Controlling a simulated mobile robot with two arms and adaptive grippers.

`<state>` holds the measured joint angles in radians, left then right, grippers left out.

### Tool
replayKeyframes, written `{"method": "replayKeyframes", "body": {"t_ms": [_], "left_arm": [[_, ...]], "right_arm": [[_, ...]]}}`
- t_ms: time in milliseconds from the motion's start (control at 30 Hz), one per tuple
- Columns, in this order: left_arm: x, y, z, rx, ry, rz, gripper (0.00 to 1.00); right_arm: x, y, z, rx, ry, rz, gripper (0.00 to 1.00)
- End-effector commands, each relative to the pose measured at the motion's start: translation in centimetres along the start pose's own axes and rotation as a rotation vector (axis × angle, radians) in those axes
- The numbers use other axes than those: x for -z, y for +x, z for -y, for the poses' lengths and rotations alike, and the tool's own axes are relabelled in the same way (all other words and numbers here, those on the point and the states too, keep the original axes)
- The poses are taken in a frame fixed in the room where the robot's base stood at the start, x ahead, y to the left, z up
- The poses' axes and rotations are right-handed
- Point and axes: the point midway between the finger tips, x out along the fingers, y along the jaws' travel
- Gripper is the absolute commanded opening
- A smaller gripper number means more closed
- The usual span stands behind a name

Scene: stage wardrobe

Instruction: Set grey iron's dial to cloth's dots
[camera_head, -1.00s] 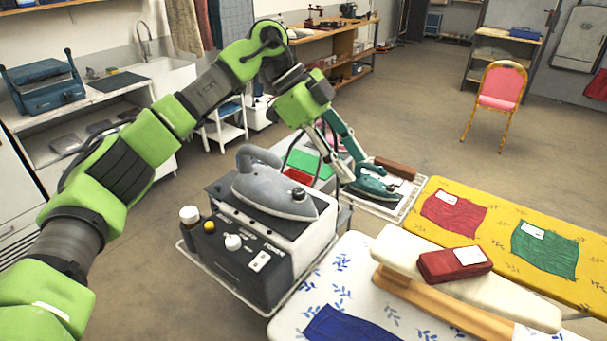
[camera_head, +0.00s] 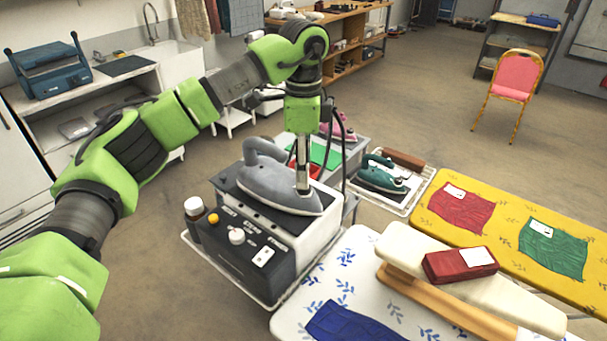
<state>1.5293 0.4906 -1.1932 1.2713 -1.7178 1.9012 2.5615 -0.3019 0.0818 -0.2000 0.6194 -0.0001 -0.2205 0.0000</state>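The grey iron (camera_head: 268,182) rests on top of a dark steam station with white side panels (camera_head: 262,243). My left gripper (camera_head: 303,186) points straight down at the front of the iron's upper body. Its fingertips cover the dial there, so I cannot see the dial's setting. The fingers show edge-on as one narrow strip, and I cannot tell if they are open or shut on the dial. A dark blue cloth (camera_head: 350,324) lies on the white leaf-patterned board, partly cut off. Red cloth (camera_head: 461,209) and green cloth (camera_head: 553,250) carry white tags, too small to read. My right gripper is out of view.
A teal iron (camera_head: 382,175) stands on a tray behind, and a pink iron (camera_head: 340,127) farther back. A sleeve board (camera_head: 395,246) bears a dark red box (camera_head: 460,265).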

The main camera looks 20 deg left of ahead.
Motion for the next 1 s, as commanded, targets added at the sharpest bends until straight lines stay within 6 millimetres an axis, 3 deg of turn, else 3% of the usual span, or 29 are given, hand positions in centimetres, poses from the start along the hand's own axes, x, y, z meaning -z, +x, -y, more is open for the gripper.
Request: {"method": "replayKeyframes", "body": {"t_ms": [233,567,600,733,1000], "left_arm": [[-0.1,2.9,0.0,-0.001,0.000,0.001,0.38],[0.0,3.5,0.0,0.001,0.001,-0.001,0.38],[0.0,3.5,0.0,0.001,0.001,-0.001,0.35],[0.0,3.5,0.0,0.000,0.001,-0.001,0.01],[0.0,3.5,0.0,0.000,0.009,-0.001,0.00]], "right_arm": [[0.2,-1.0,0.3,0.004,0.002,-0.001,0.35],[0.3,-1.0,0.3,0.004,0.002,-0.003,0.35],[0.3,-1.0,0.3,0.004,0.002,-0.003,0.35],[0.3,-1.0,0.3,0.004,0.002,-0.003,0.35],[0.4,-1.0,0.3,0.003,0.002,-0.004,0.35]]}}
